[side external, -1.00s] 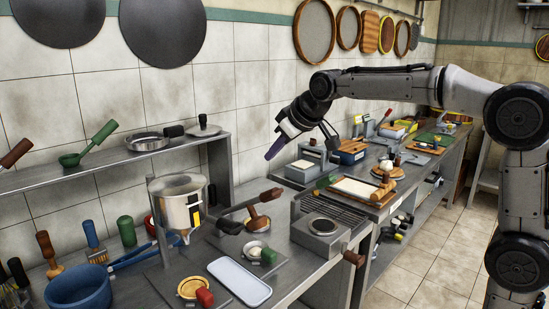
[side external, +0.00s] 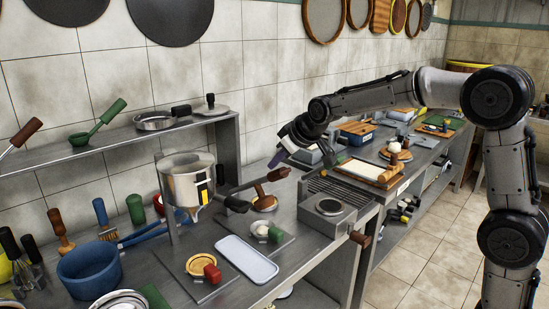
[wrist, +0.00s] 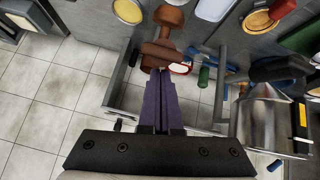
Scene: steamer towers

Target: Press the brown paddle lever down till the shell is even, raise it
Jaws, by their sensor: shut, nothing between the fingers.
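The brown grip of a long lever (side external: 278,174) sticks up to the right on a dark rod, beside the steel hopper. My gripper (side external: 274,163) is shut and empty, its purple fingers pointing down just above the grip. In the wrist view the shut fingertips (wrist: 160,74) lie by a brown handle (wrist: 160,52); I cannot tell whether they touch. A brown rounded piece (side external: 265,202) stands on the bench just below the lever. I cannot make out the shell under the lever clearly.
A white tray (side external: 246,258), a red-handled yellow disc (side external: 200,264) and a green-handled dish (side external: 263,230) lie in front. A burner (side external: 330,207) is at right.

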